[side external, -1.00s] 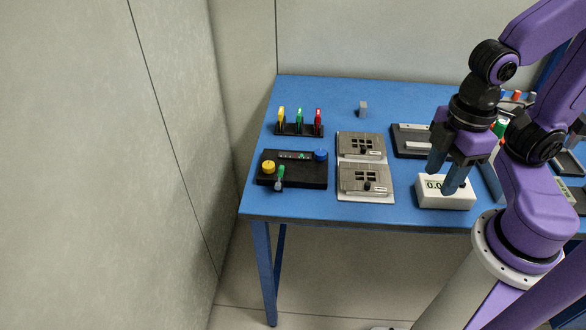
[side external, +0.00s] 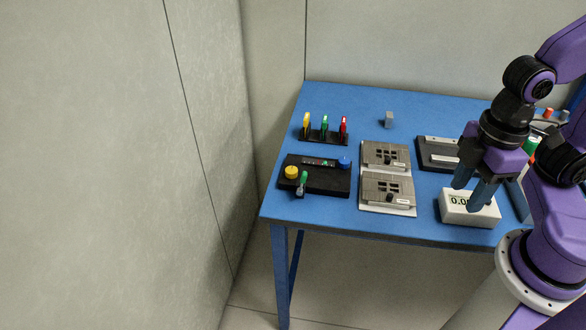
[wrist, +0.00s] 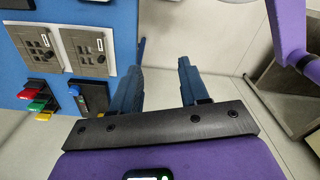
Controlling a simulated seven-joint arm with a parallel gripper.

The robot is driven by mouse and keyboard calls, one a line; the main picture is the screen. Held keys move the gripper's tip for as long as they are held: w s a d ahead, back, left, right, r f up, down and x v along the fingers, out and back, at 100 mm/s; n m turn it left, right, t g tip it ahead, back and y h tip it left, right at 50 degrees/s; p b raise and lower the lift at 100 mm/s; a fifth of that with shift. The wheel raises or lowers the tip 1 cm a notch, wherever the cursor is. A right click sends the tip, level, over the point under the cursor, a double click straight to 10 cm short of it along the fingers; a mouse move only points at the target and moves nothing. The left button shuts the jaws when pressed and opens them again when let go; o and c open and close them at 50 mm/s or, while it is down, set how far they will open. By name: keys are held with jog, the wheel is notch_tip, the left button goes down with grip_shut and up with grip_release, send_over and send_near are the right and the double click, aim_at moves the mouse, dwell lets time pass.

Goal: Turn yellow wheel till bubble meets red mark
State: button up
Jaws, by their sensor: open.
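The yellow wheel (side external: 291,172) sits at the left end of a black panel (side external: 325,183) on the blue table. A narrow window strip (side external: 319,162) with small red and green marks runs along the panel's back. The bubble is too small to make out. A blue wheel (side external: 344,162) is at the panel's right end and also shows in the wrist view (wrist: 73,90). My gripper (side external: 468,196) is open and empty, over or in front of the white display box, well right of the panel. Its fingers (wrist: 160,85) are apart.
Two grey fixtures (side external: 387,175) lie between the panel and the white display box (side external: 455,215). A small grey block (side external: 388,120) stands behind.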

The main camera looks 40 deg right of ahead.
dwell(0.5)
jog(key=w+a+r+n, duration=0.1)
jog(key=w+a+r, duration=0.1)
jog(key=w+a, duration=0.35)
jog(key=n, duration=0.6)
send_over(291, 170)
jog(key=f, duration=0.2)
notch_tip(291, 170, down, 16)
jog(key=shift+f, duration=0.2)
jog(key=c, duration=0.8)
